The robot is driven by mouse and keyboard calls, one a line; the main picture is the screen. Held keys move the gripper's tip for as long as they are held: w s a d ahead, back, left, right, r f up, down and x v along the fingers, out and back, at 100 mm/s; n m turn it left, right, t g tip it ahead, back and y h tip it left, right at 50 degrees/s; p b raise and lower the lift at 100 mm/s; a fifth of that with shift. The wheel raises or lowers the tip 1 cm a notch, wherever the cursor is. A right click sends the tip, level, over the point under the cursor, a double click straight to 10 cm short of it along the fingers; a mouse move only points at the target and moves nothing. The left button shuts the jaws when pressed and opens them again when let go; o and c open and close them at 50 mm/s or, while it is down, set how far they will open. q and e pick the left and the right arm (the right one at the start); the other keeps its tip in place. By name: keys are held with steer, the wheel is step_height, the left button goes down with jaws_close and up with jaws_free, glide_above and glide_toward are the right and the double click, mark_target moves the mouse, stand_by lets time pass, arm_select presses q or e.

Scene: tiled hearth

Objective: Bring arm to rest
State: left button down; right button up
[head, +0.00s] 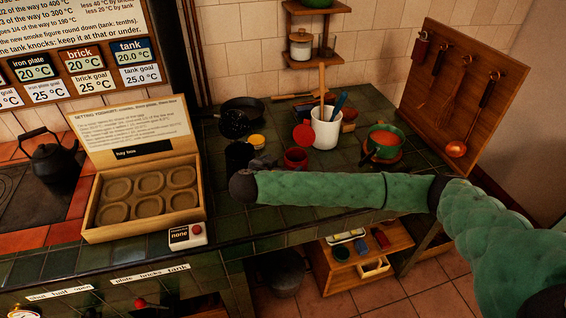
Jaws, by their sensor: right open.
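My right arm, in a green quilted sleeve, comes in from the right in the head view and reaches left across the front of the green tiled counter (330,222). Its dark wrist end is near the hay box's right side. My right gripper (262,162) is small and partly hidden behind the wrist, among the dark and red cups. It is open, and nothing shows held in it. My left gripper is not in view.
The open hay box (95,235) with empty round hollows stands left. Near the arm are a red cup (295,158), a white utensil crock (325,128) and a green pot (384,142). A utensil board (462,90) stands right. A black kettle (53,158) sits far left.

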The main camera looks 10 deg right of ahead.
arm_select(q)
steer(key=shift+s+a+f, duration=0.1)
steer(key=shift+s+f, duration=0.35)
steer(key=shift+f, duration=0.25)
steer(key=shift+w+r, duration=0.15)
